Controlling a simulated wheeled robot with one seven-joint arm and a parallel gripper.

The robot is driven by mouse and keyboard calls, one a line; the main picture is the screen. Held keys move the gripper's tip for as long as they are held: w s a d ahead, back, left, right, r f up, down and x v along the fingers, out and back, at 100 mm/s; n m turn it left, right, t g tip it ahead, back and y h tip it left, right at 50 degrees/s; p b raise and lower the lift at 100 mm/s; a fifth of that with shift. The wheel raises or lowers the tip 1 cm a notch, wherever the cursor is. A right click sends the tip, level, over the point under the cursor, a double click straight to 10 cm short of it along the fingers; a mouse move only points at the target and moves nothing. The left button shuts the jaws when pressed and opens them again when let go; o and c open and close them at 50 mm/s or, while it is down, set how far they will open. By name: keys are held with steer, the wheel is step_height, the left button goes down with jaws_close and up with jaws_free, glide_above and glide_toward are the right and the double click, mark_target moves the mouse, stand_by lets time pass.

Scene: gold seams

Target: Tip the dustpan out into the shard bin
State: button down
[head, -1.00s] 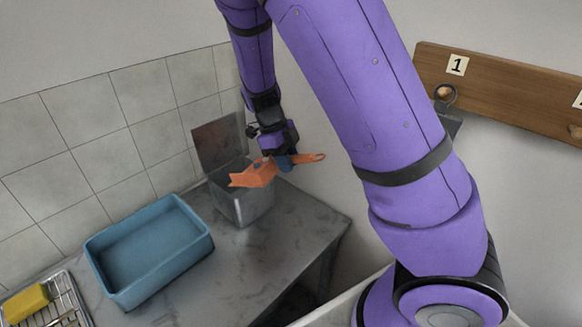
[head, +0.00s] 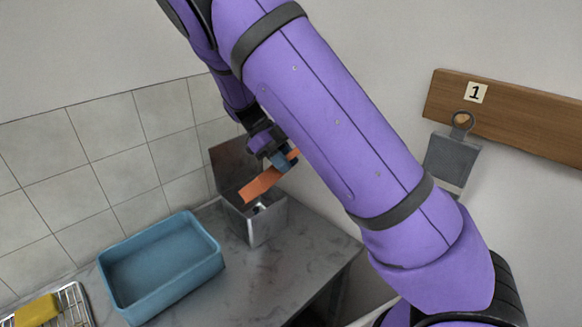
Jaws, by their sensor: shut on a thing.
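The orange dustpan (head: 262,184) is held above the shard bin, its pan tilted down to the left over the opening. My gripper (head: 284,160) is shut on the dustpan's handle. The shard bin (head: 266,226) is a grey metal box with its lid (head: 232,166) standing open at the back, on the counter's far corner. A small dark and pale spot shows at the bin's mouth below the pan; I cannot tell what it is. My arm hides part of the handle.
A blue basin (head: 165,270) stands on the grey counter (head: 240,285) left of the bin. A wire rack (head: 72,303) with a yellow sponge (head: 37,310) is at the lower left. A grey scraper-like tool (head: 452,160) hangs from a wooden rail (head: 510,118) marked 1.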

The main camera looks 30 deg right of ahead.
steer(key=shift+w+a+r+g+h, duration=0.3)
steer(key=shift+w+a+r+g, duration=0.15)
steer(key=shift+w, duration=0.15)
steer(key=shift+w+a+r+g+h, duration=0.3)
steer(key=shift+w+r+g, duration=0.15)
steer(key=shift+w, duration=0.15)
steer(key=shift+r, duration=0.1)
steer(key=shift+r, duration=0.3)
steer(key=shift+f, duration=0.45)
